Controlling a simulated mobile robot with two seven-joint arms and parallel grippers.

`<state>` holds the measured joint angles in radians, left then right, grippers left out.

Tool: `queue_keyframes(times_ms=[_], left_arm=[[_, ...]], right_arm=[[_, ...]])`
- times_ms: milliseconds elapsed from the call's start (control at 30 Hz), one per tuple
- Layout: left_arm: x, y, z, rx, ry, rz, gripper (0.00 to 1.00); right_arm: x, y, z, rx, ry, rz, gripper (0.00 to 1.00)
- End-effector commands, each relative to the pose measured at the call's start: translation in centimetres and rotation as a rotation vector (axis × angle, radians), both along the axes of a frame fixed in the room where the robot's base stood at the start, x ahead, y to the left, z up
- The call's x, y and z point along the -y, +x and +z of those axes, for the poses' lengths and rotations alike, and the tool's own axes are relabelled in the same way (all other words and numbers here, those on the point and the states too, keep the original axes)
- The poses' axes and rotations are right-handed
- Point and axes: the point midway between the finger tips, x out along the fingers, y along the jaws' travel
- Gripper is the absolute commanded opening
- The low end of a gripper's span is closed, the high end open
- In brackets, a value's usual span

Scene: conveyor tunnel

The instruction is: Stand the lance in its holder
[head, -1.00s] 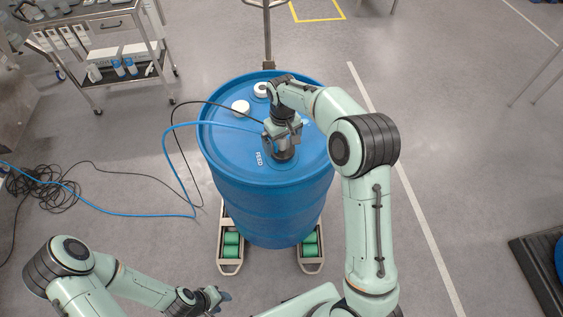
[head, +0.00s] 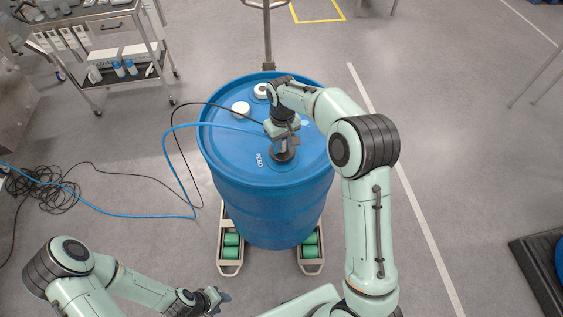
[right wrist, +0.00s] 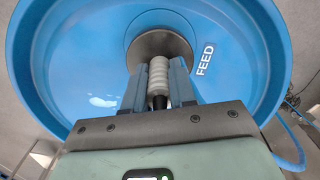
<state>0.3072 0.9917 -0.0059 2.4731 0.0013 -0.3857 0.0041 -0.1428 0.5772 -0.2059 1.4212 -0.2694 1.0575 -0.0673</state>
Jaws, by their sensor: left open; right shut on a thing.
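My right gripper (head: 283,136) is over the top of the blue drum (head: 265,205), beside the word FEED. It is shut on the lance, whose pale ribbed grip (right wrist: 158,80) stands between the fingers (right wrist: 158,90) in the right wrist view. A round grey metal piece (right wrist: 160,45) shows at the drum top beyond the grip. The lance's lower part is hidden, so I cannot tell how deep it reaches. My left gripper (head: 213,298) is open and empty, low in front of the drum. I cannot make out the holder for sure.
Two white caps (head: 240,108) sit on the drum. A metal post (head: 267,35) stands behind it, a trolley (head: 110,60) back left.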

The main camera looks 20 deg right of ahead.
Motion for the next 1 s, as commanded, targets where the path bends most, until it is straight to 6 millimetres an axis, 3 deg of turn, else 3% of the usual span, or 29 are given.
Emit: queue_keyframes(times_ms=[700, 1000], left_arm=[[0.0, 1.9, 1.6, 0.021, 0.000, 0.000, 0.43], [0.0, 1.9, 1.7, 0.021, 0.000, 0.000, 0.43]], right_arm=[[0.0, 0.1, 3.0, 0.003, -0.001, 0.000, 0.00], [0.0, 0.0, 3.1, 0.001, 0.000, 0.000, 0.00]])
